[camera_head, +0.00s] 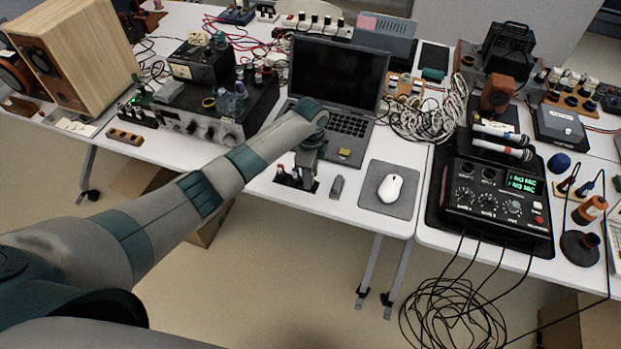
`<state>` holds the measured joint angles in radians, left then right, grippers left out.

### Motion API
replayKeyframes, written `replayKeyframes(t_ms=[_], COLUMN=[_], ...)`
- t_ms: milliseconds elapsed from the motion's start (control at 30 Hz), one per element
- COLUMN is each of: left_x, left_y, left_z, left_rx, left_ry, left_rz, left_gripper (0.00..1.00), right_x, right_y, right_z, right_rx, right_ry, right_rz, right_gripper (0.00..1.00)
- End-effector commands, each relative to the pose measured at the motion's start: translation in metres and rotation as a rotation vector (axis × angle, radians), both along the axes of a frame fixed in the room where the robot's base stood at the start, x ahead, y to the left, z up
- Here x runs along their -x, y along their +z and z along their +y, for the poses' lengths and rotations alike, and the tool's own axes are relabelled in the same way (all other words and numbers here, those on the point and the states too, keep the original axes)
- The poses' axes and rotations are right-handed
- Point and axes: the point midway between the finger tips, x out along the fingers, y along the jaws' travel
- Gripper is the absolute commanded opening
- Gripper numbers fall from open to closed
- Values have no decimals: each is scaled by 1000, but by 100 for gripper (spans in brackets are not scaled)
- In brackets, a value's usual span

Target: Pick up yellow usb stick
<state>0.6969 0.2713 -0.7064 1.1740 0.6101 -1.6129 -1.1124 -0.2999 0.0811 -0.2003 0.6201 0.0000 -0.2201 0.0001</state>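A small yellow piece (344,152), which looks like the yellow usb stick, lies at the front edge of the open laptop (352,127), below its keyboard. My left arm comes in from the left, and my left gripper (305,172) points down just left of the yellow piece, apart from it in the picture. It is over a small dark rack with red and white items (284,175) at the table's front edge. The fingertips are small and blend with the rack, so their opening is unclear. My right gripper is not in view.
A grey stick-like object (337,187) lies right of the rack. A white mouse (390,188) sits on a grey pad (402,205). A black mixer (497,195) stands further right. Coiled cables (428,112) lie right of the laptop. Audio gear (215,115) stands left.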

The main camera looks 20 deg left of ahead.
Motion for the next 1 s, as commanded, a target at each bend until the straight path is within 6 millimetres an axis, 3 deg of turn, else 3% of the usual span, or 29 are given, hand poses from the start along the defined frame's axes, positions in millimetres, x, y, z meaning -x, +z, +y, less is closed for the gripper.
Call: replayKeyframes(t_ms=[367, 500, 533, 1000], left_x=[0, 0, 0, -1], left_y=[0, 0, 0, 4], left_z=[0, 0, 0, 0], left_rx=[0, 0, 0, 1], left_ry=[0, 0, 0, 0], left_rz=[0, 0, 0, -2], left_gripper=[31, 3, 0, 0], right_x=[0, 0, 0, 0], right_y=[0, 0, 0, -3], right_z=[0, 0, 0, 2], right_rx=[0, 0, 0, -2], right_ry=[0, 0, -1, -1], right_rz=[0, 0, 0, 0], right_gripper=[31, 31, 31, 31])
